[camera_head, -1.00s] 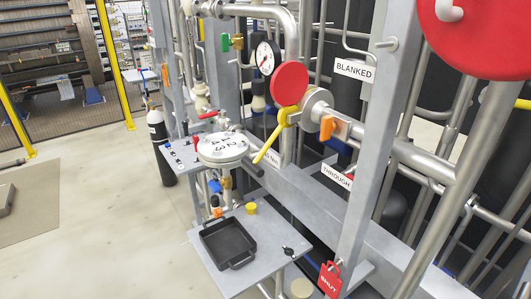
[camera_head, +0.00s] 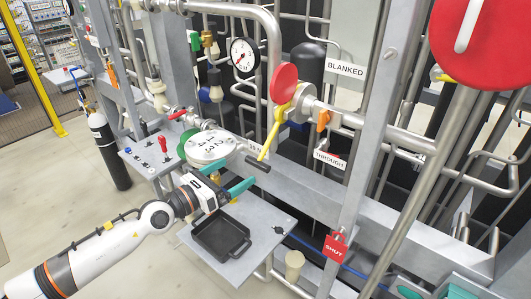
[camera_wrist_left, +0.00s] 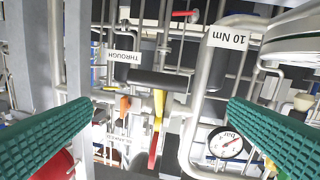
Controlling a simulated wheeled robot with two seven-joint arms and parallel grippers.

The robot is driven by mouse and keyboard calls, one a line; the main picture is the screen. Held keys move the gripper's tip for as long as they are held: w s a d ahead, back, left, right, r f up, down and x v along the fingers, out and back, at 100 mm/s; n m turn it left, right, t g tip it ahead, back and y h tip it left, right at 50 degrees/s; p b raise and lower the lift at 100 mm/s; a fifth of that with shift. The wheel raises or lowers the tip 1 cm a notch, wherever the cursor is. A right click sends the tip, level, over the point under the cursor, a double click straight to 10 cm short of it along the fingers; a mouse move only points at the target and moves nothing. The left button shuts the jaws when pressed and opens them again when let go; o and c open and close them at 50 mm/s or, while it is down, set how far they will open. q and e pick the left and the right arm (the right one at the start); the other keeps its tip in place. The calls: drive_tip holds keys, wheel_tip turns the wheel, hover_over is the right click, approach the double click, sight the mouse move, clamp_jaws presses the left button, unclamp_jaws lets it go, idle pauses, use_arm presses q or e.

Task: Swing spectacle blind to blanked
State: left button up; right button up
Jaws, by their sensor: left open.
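The spectacle blind shows its red disc (camera_head: 284,84) at the upper side of the pipe joint. Its yellow arm (camera_head: 270,132) slopes down-left to a black grip (camera_head: 258,165). The BLANKED label (camera_head: 347,69) is above and the THROUGH label (camera_head: 329,159) below. My left gripper (camera_head: 215,170) is open and empty, left of the black grip. In the left wrist view the black grip (camera_wrist_left: 160,80) lies across the space ahead between the spread teal fingers, apart from them. My right gripper (camera_head: 435,291) shows only partly at the bottom edge.
A white numbered disc (camera_head: 210,146) stands beside my left gripper. A black tray (camera_head: 221,237) sits on the grey shelf (camera_head: 270,215) below. A pressure gauge (camera_head: 244,54), an orange piece (camera_head: 323,120) and a grey upright (camera_head: 372,130) are near the blind. A red SHUT tag (camera_head: 335,246) hangs lower right.

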sight(257, 160)
use_arm(q)
drive_tip(key=x, duration=0.6)
drive_tip(key=shift+d, duration=0.1)
drive_tip(key=b+x, duration=0.1)
drive_tip(key=x, duration=0.3)
drive_tip(key=shift+w+f, duration=0.2)
drive_tip(key=shift+w, duration=0.05)
drive_tip(key=shift+w+d, duration=0.3)
drive_tip(key=shift+d, duration=0.1)
drive_tip(key=shift+a, duration=0.1)
use_arm(e)
drive_tip(key=shift+w+f, duration=0.35)
drive_tip(key=shift+f, duration=0.15)
drive_tip(key=shift+d, duration=0.1)
